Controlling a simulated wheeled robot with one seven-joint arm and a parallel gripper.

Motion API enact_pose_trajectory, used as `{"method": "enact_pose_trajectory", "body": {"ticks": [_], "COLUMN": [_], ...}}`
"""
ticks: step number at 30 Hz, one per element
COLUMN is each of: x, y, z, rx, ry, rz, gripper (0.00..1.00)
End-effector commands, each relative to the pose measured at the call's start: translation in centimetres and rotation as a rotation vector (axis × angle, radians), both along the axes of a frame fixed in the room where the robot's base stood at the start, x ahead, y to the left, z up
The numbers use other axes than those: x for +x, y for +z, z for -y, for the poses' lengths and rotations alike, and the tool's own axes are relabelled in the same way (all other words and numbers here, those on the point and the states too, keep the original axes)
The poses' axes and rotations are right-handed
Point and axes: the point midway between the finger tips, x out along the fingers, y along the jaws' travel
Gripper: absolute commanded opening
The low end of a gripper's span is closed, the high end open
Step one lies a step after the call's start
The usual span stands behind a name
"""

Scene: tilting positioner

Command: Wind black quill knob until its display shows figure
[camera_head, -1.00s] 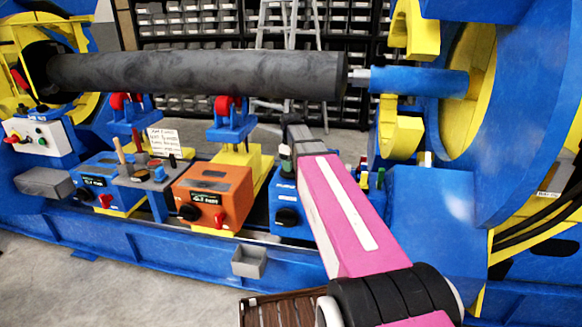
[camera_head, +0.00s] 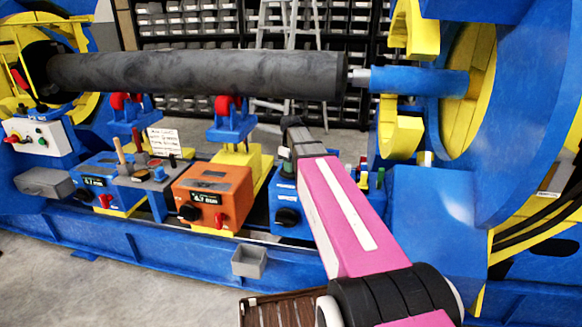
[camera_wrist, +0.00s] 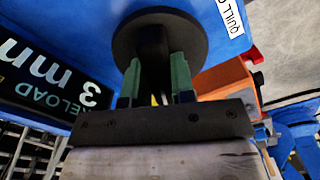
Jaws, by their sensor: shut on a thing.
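In the wrist view a round black knob (camera_wrist: 160,22) with a raised bar sits on a blue face. My gripper (camera_wrist: 157,80) has its two green fingers shut on either side of that bar. A black display (camera_wrist: 50,85) lies to the left of the knob and is cut off by the frame; "RELOAD" and "3 mm" can be read. In the head view my gripper (camera_head: 287,158) is at the blue box (camera_head: 284,190) right of the orange one, and my pink arm covers part of that box.
The orange box (camera_head: 212,182) with its own knob and red lever stands close to the left of my gripper. Farther left is another blue box (camera_head: 92,170). A long dark cylinder (camera_head: 200,75) runs above. A small grey bin (camera_head: 249,260) hangs in front.

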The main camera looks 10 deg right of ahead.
Motion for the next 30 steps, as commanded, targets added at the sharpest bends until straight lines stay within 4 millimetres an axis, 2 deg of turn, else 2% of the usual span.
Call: {"method": "enact_pose_trajectory", "body": {"ticks": [7, 18, 19, 21, 30], "x": [0.00, 0.01, 0.01, 0.01, 0.01], "y": [0.02, 0.03, 0.03, 0.02, 0.12], "z": [-0.01, -0.02, -0.02, -0.02, -0.01], "rx": [0.001, 0.001, 0.001, 0.001, 0.000], "ry": [-0.161, -0.182, -0.182, -0.181, -0.181], "rz": [-0.001, -0.001, -0.001, -0.001, 0.000], "gripper": [0.00, 0.00, 0.33, 0.49, 0.49]}}
